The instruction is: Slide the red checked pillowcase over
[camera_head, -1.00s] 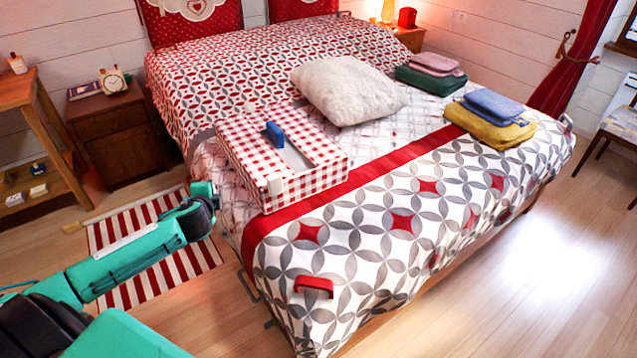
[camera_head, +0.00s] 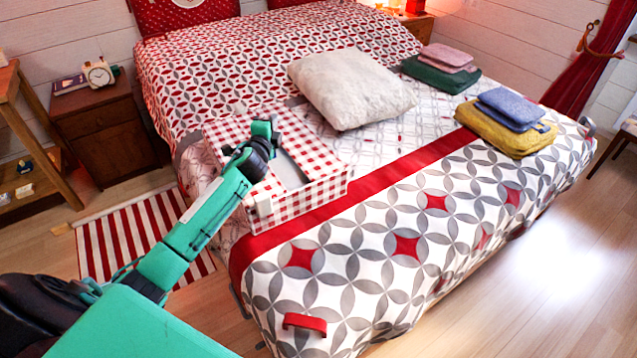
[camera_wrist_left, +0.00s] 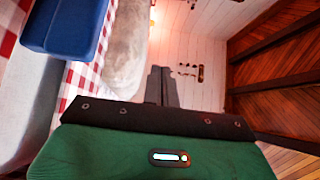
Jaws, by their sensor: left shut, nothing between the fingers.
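The red checked pillowcase (camera_head: 318,193) lies on the bed as a boxy shape with an opening in its top. Part of it shows at the left of the left wrist view (camera_wrist_left: 90,76). The white pillow (camera_head: 350,86) lies on the bed behind it, apart from it in the head view. My left gripper (camera_wrist_left: 162,85) is shut and empty. In the head view my left wrist is over the left part of the pillowcase and hides some of it. A blue block (camera_wrist_left: 65,24) shows in the left wrist view; my arm hides it in the head view. My right gripper is out of view.
Folded green and pink cloths (camera_head: 440,74) and folded yellow and blue cloths (camera_head: 507,127) lie on the bed's right side. A nightstand (camera_head: 105,130) with a clock stands at left. A red handle-like piece (camera_head: 304,323) is at the bed's front edge.

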